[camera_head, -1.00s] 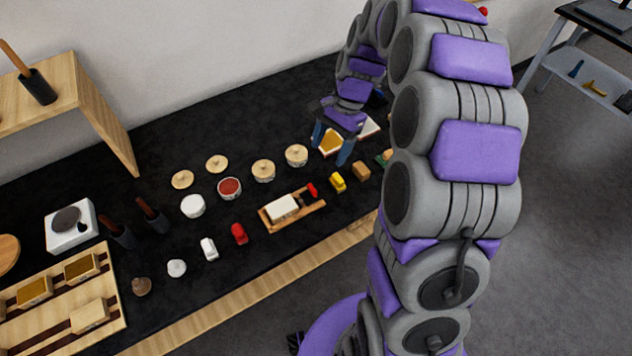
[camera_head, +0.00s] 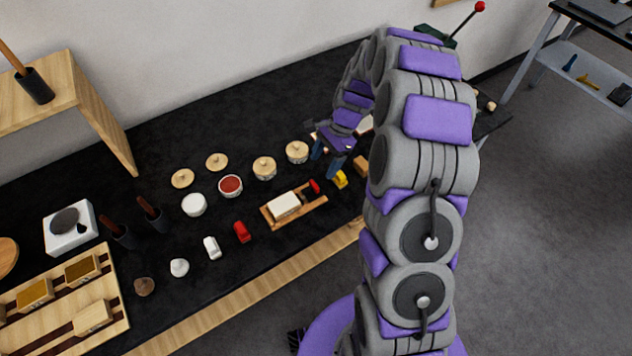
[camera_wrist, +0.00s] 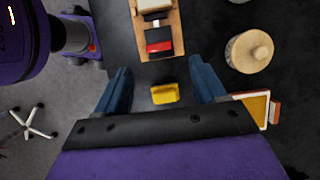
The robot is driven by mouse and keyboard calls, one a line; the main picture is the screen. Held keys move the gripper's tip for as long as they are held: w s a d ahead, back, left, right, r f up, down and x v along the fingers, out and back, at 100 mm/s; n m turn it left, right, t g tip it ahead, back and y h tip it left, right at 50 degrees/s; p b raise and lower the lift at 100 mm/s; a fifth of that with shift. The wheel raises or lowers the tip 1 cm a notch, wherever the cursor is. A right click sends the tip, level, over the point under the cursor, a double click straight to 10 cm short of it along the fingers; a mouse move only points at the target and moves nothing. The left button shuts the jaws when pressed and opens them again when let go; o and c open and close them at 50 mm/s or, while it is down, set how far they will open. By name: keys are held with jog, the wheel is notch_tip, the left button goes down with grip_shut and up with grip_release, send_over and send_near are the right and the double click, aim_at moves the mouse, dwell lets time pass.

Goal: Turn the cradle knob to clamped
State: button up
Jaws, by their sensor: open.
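The cradle (camera_head: 306,206) is a wooden tray holding a pale block (camera_head: 284,204), with a red knob (camera_head: 314,187) at its right end. In the wrist view the cradle (camera_wrist: 174,22) is at the top, with the red knob (camera_wrist: 158,41) toward my gripper. My gripper (camera_head: 326,164) is open and empty, above and just beyond the knob end. In the wrist view my gripper (camera_wrist: 163,78) has its fingers spread, with the knob ahead of the gap. I cannot tell the knob's setting.
A yellow piece (camera_wrist: 165,94) lies below, between my fingers in the wrist view. A lidded round pot (camera_wrist: 249,52) stands right of the cradle there. A red piece (camera_head: 242,232) and several pots and lids share the black table. Its front edge is close to the cradle.

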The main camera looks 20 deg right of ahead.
aim_at(315, 183)
jog(key=b+x, duration=0.1)
jog(key=x, duration=0.5)
jog(key=shift+s+a+f, duration=0.1)
jog(key=shift+f, duration=0.05)
jog(key=shift+a+f, duration=0.1)
jog(key=shift+f, duration=0.7)
jog(key=shift+a, duration=0.1)
jog(key=shift+a, duration=0.15)
jog(key=shift+c, duration=0.4)
jog(key=c, duration=1)
